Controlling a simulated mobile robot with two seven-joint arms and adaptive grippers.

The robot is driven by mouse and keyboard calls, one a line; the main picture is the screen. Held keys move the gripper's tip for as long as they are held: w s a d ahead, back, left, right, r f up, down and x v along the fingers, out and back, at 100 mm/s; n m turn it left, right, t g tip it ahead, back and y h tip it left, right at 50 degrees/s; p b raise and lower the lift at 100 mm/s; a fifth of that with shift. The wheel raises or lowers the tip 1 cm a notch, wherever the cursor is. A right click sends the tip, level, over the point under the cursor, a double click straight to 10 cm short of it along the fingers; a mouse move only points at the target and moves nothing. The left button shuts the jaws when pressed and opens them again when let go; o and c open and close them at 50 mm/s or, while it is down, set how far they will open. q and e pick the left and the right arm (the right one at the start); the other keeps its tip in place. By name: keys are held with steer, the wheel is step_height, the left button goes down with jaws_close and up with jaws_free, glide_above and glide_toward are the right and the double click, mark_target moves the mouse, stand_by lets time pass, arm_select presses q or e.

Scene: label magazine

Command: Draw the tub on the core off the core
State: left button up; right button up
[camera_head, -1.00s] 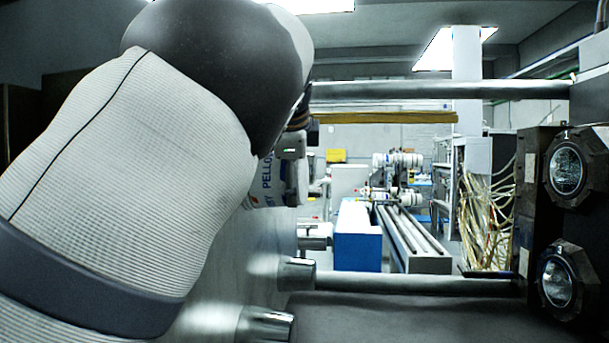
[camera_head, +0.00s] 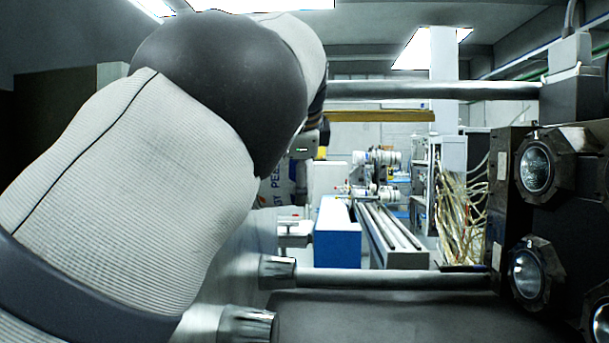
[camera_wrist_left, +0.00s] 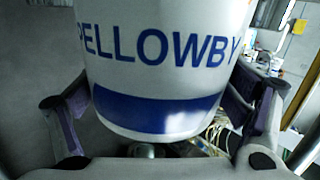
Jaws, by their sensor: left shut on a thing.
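The tub (camera_wrist_left: 160,75) is white with blue lettering reading PELLOWBY and a blue band. It fills the upper middle of the left wrist view. My left gripper (camera_wrist_left: 160,128) is shut on it, with one finger at each side of its wall. In the head view a lettered strip of the tub (camera_head: 274,190) shows behind my left arm, which hides most of it. Part of my left gripper's wrist shows above it. I cannot make out the core or whether the tub is still around it. My right gripper is in neither view.
A dark block with round, glassy numbered fittings (camera_head: 536,167) stands at the right. Metal bars run across above (camera_head: 430,89) and below (camera_head: 390,279). Metal bar ends (camera_head: 246,324) stick out from the pale plate at left. Between the bars is open space.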

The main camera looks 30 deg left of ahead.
arm_select(q)
steer(key=w+d, duration=0.3)
steer(key=d, duration=0.3)
steer(key=shift+w+d, duration=0.2)
steer(key=shift+w, duration=0.1)
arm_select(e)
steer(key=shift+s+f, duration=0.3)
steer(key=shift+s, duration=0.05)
arm_select(q)
steer(key=shift+s+r, duration=0.1)
stand_by(0.4)
